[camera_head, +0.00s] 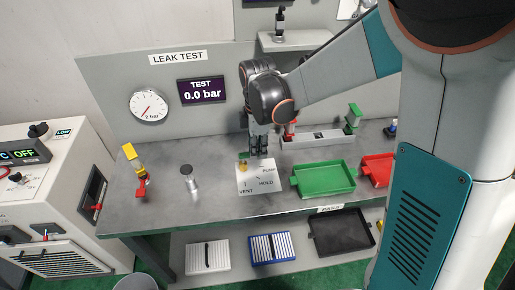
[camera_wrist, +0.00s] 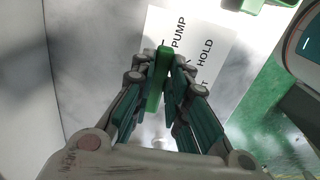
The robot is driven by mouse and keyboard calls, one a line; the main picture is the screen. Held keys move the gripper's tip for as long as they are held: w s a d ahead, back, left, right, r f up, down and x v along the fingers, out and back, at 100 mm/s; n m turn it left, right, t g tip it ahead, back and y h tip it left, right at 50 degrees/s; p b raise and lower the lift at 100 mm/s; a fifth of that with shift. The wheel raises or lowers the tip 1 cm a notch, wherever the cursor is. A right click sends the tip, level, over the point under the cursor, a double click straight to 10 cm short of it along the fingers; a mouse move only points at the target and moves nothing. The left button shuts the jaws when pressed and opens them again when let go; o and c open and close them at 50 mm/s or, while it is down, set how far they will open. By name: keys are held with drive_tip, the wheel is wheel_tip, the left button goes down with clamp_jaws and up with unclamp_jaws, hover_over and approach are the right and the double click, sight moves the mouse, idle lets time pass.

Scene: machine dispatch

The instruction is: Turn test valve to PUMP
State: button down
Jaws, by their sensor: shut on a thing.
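The test valve's white plate (camera_head: 258,184) lies on the grey bench, marked PUMP, HOLD and VENT. In the wrist view, the plate (camera_wrist: 215,55) shows PUMP and HOLD; other marking is mostly covered by my fingers. The green valve handle (camera_wrist: 158,80) is a narrow bar between my fingers, its far end beside the PUMP lettering. My gripper (camera_head: 259,150) reaches down at the plate's back edge and hides most of the valve in the head view. In the wrist view, my gripper (camera_wrist: 159,72) is shut on the green handle. The handle's exact pointing direction is unclear.
A green tray (camera_head: 324,192) and a red tray (camera_head: 376,176) stand right of the plate. A grey fixture (camera_head: 318,138) is behind. The display (camera_head: 202,91) reads 0.0 bar.

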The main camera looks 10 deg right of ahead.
sight(258, 152)
idle(0.3)
drive_tip(key=c, duration=1.6)
unclamp_jaws()
drive_tip(key=shift+d, duration=0.1)
drive_tip(key=shift+o, duration=0.2)
wheel_tip(258, 152, up, 12)
drive_tip(key=s+d+r+m+t, duration=0.1)
drive_tip(key=s+d+m+t, duration=0.2)
drive_tip(key=s+m, duration=0.5)
drive_tip(key=s+d+m+t, duration=0.4)
drive_tip(key=s+d+m, duration=0.2)
drive_tip(key=s+m, duration=0.3)
drive_tip(key=shift+s+r+m, duration=0.25)
drive_tip(key=shift+r+m, duration=0.1)
drive_tip(key=shift+m, duration=0.05)
